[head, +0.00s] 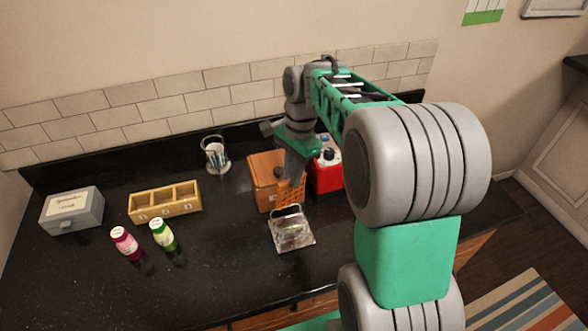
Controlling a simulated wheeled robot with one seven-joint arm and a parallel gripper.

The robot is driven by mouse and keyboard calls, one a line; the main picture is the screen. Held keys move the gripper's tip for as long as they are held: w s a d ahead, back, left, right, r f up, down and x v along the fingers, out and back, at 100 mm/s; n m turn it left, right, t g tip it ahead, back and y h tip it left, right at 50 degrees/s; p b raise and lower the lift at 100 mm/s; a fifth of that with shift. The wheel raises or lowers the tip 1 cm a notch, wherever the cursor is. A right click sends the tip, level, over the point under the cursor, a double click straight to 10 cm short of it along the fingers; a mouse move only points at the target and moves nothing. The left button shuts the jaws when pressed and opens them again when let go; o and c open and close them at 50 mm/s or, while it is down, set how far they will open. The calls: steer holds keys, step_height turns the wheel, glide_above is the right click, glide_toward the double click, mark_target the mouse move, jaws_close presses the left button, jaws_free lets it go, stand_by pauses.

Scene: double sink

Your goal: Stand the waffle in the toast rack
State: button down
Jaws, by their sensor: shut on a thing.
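My gripper (291,174) points down over the counter and is shut on the waffle (289,194), an orange-brown grid held upright. The fingertips are small and partly hidden in the head view. The toast rack (292,238) is a shiny silver piece on the dark counter, just in front of and below the waffle. The waffle's lower edge overlaps the top of the rack in the picture. I cannot tell whether it is between the rack's bars or above and behind them.
A brown wooden box (262,177) and a red appliance (327,180) stand close behind the waffle. A glass holder (215,156), wooden compartment tray (166,211), grey box (73,215), pink bottle (124,243) and green bottle (163,236) stand leftward. The front-left counter (80,295) is clear.

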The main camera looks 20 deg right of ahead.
mark_target(292, 201)
steer(key=m, duration=0.4)
steer(key=shift+s+f+m+t+y+p, duration=0.15)
steer(key=shift+f+m+t+y+p, duration=0.15)
steer(key=shift+f+b, duration=0.75)
steer(key=shift+f, duration=0.6)
step_height(292, 201, down, 3)
steer(key=b, duration=0.4)
steer(key=shift+f, duration=0.9)
steer(key=c, duration=1)
jaws_free()
